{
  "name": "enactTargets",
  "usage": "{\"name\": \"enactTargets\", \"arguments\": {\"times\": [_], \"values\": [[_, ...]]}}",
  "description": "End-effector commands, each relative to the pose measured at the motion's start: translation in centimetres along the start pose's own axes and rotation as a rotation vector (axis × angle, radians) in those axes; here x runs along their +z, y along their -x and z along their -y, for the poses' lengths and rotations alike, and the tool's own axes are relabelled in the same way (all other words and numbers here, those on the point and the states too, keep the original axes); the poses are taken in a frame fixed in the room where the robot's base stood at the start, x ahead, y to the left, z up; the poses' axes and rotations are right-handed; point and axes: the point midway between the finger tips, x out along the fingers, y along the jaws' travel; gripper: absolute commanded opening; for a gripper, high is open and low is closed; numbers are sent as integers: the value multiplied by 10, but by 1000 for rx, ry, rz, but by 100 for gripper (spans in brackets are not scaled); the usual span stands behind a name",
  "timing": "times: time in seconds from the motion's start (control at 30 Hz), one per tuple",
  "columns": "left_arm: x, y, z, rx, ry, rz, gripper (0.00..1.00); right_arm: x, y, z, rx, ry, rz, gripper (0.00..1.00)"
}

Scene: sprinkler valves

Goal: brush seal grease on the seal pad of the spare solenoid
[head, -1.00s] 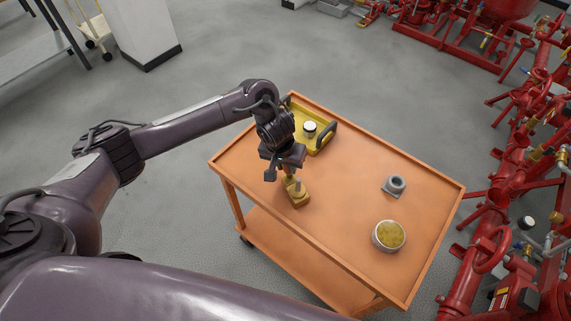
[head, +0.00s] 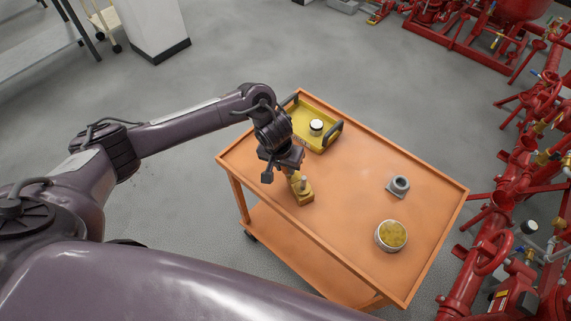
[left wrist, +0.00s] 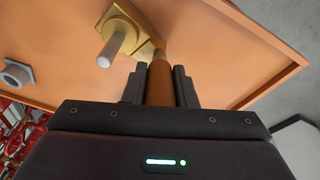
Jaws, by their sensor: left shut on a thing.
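My left gripper (head: 286,170) is shut on a brown round handle (left wrist: 160,86), likely the brush, above the cart's left side. Its far end overlaps a brass-coloured block (head: 303,195) with a pale post; I cannot tell whether they touch. The block also shows in the left wrist view (left wrist: 113,27). A round tin of yellow grease (head: 391,236) stands at the cart's near right. A dark-sided round part with a pale top (head: 316,127) sits in the yellow tray; it may be the spare solenoid, but its seal pad is not clear. My right gripper is not in view.
The orange cart (head: 350,185) has a raised rim. The yellow tray (head: 326,146) with dark handles is at its far left corner. A grey flanged ring (head: 399,186) sits at the right. The cart's middle is clear. Red pipework (head: 490,250) stands beyond the right edge.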

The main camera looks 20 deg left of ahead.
Motion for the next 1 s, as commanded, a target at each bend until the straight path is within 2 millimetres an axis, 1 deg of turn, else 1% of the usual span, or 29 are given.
{"name": "enactTargets", "arguments": {"times": [0.23,0.6,1.0], "values": [[-3,-1,-2,1,1,0,0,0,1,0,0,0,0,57],[-16,-4,-16,1,1,0,0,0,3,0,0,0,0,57],[-15,-4,-14,-1,1,1,0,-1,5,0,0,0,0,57]]}}
